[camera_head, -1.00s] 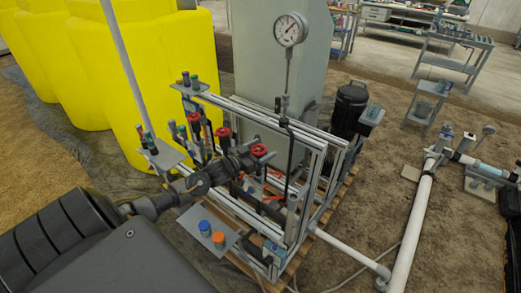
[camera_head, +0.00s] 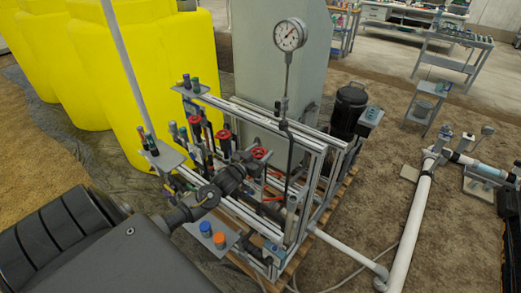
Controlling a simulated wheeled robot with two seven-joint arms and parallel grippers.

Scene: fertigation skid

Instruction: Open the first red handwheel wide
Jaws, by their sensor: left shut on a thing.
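Three red handwheels stand in a slanting row on the skid frame: a far one (camera_head: 194,120), a middle one (camera_head: 223,135) and a near one (camera_head: 261,153). I cannot tell from the picture which counts as the first. My left arm reaches in from the lower left. My left gripper (camera_head: 251,161) is at the near handwheel and is shut on it; the dark jaws hide its left and lower part. The exact contact is too small to make out. My right gripper is out of view.
A pressure gauge (camera_head: 290,35) stands on a thin pipe behind the near handwheel. Aluminium rails (camera_head: 318,175) frame the skid. A small plate (camera_head: 203,232) with blue and orange caps lies just below my wrist. Yellow tanks (camera_head: 130,70) stand behind on the left.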

